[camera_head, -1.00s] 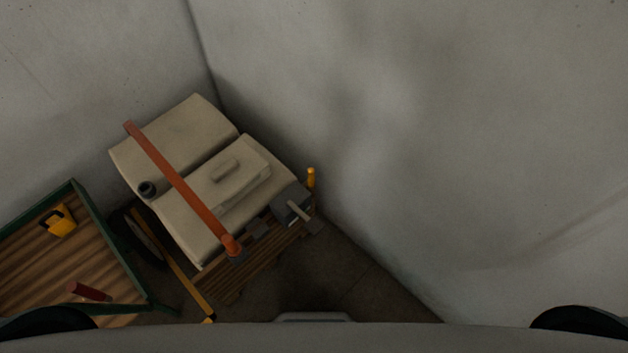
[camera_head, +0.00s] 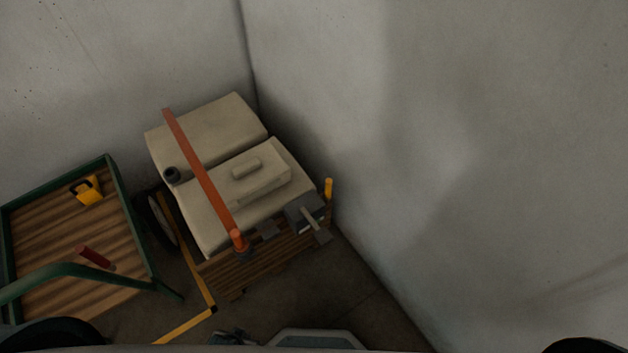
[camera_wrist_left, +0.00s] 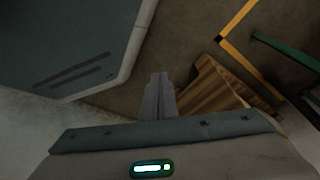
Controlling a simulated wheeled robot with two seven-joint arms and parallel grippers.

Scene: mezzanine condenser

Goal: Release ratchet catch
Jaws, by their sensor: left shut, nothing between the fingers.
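A beige boxy unit (camera_head: 218,195) stands on a wooden pallet (camera_head: 245,270) in the corner, with an orange strap (camera_head: 200,172) across its top. The strap ends at an orange and dark fitting (camera_head: 239,240) at the unit's near edge. To its right is a dark grey block (camera_head: 304,211) with a light lever. I cannot tell which small part is the ratchet catch. My left gripper (camera_head: 232,338) shows at the bottom edge, apart from the unit. In the left wrist view its fingers (camera_wrist_left: 156,80) are together and empty, beside the pallet (camera_wrist_left: 215,90). My right gripper is out of view.
A green-framed cart (camera_head: 132,212) with a wooden deck carries a yellow padlock-shaped object (camera_head: 87,191) and a red cylinder (camera_head: 95,257). A yellow floor line (camera_head: 186,326) runs between cart and pallet. A yellow post (camera_head: 328,188) stands by the right wall. Dark floor lies clear before the pallet.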

